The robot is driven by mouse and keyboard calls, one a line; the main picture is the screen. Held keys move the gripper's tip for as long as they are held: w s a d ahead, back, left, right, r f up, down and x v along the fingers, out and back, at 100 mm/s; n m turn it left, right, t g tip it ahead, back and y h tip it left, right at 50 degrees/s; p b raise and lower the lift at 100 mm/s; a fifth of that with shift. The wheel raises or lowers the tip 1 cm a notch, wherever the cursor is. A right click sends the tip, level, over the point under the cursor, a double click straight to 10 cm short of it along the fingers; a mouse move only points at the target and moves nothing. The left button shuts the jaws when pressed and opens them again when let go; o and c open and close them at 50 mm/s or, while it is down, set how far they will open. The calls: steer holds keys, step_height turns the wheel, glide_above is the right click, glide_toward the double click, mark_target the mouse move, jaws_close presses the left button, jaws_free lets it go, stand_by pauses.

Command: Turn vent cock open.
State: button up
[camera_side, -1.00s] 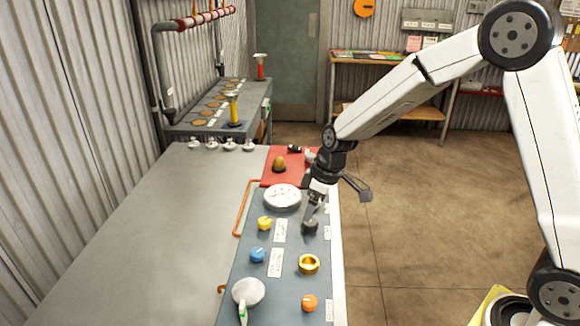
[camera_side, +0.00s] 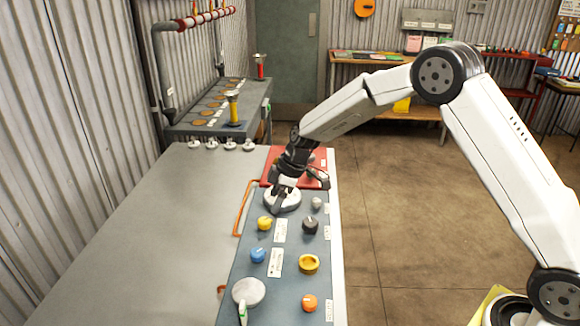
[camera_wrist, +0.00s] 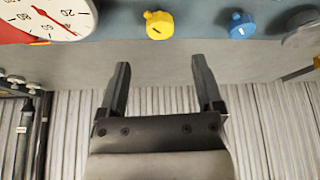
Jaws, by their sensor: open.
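The blue-grey panel (camera_side: 245,290) carries several knobs, and its labels are too small to read, so I cannot tell which one is the vent cock. A yellow knob (camera_side: 264,223), a blue knob (camera_side: 257,255), a black knob (camera_side: 310,225), a gold ring-shaped knob (camera_side: 309,264), an orange knob (camera_side: 309,303) and a small grey knob (camera_side: 316,203) show. My gripper (camera_side: 279,207) is over the white dial gauge (camera_side: 291,203), near the yellow knob. In the wrist view, my gripper (camera_wrist: 160,75) is open and empty; the yellow knob (camera_wrist: 159,25) and blue knob (camera_wrist: 241,25) lie beyond the fingers.
A white round part (camera_side: 249,291) with a green-tipped lever (camera_side: 242,312) sits at the panel's near left. An orange pipe (camera_side: 240,210) runs along the left edge. The grey bench (camera_side: 170,240) left of the panel is clear. A red plate (camera_side: 318,160) lies behind the gauge.

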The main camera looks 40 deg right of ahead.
mark_target(265, 220)
steer(key=shift+x, duration=3.6)
jaws_close()
